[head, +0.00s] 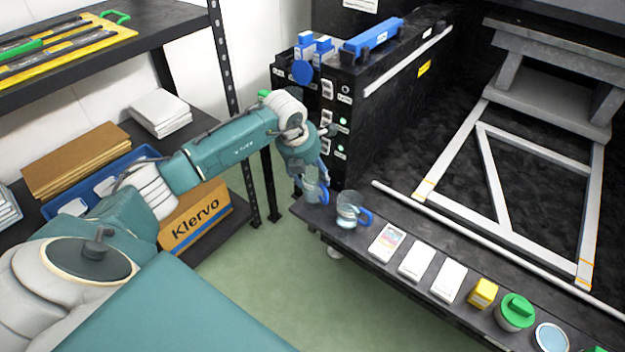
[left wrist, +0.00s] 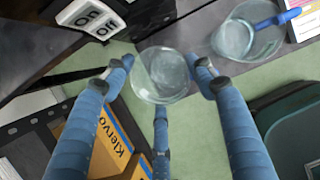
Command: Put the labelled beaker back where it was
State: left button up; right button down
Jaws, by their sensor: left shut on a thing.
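My left gripper (head: 311,176) is shut on a clear glass beaker (head: 317,191), at the near left end of the dark ledge (head: 332,228). In the left wrist view the held beaker (left wrist: 162,76) sits between the blue fingers, overlapping the ledge edge and the green floor. I cannot tell whether it touches the ledge. A second clear beaker (head: 347,212) with a blue handle stands on the ledge just right of it; it also shows in the left wrist view (left wrist: 236,40). I cannot make out a label on either beaker. My right gripper is not in view.
A black cabinet (head: 375,120) rises behind the beakers. A Klervo box (head: 197,216) sits on the left shelf.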

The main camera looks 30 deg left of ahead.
pick_arm(q)
jog(key=shift+f, duration=1.15)
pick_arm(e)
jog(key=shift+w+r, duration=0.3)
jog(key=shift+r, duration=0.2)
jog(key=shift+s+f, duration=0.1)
pick_arm(q)
jog(key=o, duration=1.4)
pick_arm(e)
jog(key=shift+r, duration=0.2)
